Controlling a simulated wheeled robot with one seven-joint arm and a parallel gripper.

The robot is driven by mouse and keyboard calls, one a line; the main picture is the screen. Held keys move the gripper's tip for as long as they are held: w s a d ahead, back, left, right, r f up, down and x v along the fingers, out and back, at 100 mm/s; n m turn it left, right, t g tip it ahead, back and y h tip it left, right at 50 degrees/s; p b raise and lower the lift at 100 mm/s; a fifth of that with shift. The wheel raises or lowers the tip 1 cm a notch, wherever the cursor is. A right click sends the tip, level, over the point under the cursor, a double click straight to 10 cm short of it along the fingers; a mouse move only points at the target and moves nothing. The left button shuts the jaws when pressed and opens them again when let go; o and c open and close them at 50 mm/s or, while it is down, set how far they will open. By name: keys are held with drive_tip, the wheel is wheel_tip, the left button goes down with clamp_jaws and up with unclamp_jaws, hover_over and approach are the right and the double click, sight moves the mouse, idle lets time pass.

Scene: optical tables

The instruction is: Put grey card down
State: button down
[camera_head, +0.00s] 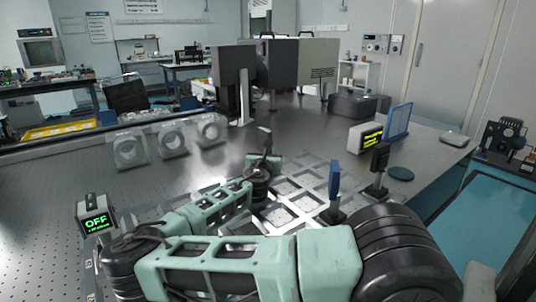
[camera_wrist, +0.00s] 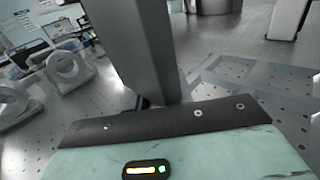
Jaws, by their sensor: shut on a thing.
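My gripper (camera_head: 262,170) is near the middle of the head view, above the optical table (camera_head: 60,185). It is shut on the grey card (camera_head: 265,143), which shows as a small, slim upright piece above the dark wrist. In the wrist view the grey card (camera_wrist: 135,45) is a large dark grey panel, slightly tilted, rising beyond the teal gripper housing. The fingertips are mostly hidden behind the housing. I cannot tell whether the card's lower edge touches anything.
A metal grid frame (camera_head: 307,207) lies under and right of my arm. A blue card (camera_head: 334,180) and a dark post-mounted piece (camera_head: 380,158) stand to the right. Several ring mounts (camera_head: 172,138) stand at left. An OFF display box (camera_head: 96,214) is front left. Bare table lies between.

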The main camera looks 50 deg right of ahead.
drive_tip(key=c, duration=1.7)
unclamp_jaws()
drive_tip(key=shift+f, duration=0.1)
drive_tip(key=o, duration=0.4)
drive_tip(key=shift+o, duration=0.2)
drive_tip(key=shift+f, duration=0.1)
